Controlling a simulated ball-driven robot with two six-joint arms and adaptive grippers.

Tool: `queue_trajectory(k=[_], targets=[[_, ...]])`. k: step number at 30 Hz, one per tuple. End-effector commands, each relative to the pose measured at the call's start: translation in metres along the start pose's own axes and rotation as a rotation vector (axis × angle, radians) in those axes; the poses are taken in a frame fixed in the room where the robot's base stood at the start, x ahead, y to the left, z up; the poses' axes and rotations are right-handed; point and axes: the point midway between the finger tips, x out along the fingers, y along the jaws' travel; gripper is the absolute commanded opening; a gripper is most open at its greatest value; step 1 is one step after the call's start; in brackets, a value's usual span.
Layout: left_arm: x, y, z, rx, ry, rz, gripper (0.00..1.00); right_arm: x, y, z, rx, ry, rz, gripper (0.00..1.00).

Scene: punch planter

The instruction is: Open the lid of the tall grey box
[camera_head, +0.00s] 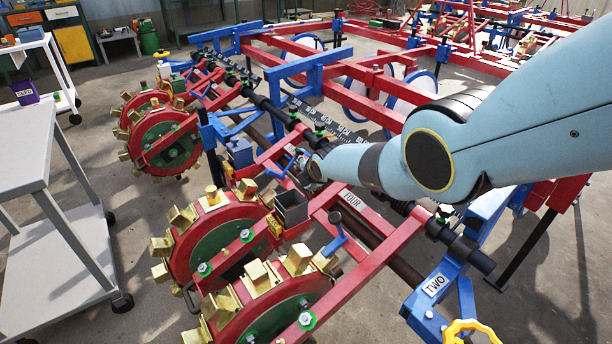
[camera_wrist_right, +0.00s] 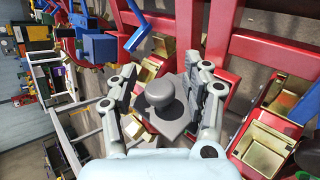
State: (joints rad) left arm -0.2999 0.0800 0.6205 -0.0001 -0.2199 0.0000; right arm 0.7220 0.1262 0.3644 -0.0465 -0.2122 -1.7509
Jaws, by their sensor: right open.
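A small dark grey box (camera_head: 292,214) stands on the red frame in the head view, left of the "FOUR" label, with a black top face. In the right wrist view a round grey knob (camera_wrist_right: 160,92) shows over a flat grey plate (camera_wrist_right: 174,124). It looks like a knob on a lid, but I cannot tell how it is joined. My right gripper (camera_wrist_right: 165,72) is open, with one finger on either side of the knob and gaps between. In the head view its jaws are mostly hidden beyond my right arm. My left gripper is not in view.
Red-green wheels (camera_head: 227,240) with brass cups surround the box's near side. Red beams and a black shaft run close by. A grey cart (camera_head: 75,265) stands at left; floor between is clear.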

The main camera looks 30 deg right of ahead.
Motion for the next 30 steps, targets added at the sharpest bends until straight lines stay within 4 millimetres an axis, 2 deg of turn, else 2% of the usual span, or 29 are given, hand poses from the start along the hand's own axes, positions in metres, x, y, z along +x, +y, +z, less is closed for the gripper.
queue_trajectory(k=[14,30], targets=[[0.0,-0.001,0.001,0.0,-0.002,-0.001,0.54,-0.008,-0.002,0.0,-0.001,-0.002,0.0,0.5],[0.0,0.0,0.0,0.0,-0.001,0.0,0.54,-0.063,-0.001,0.0,0.0,0.0,0.001,0.5]])
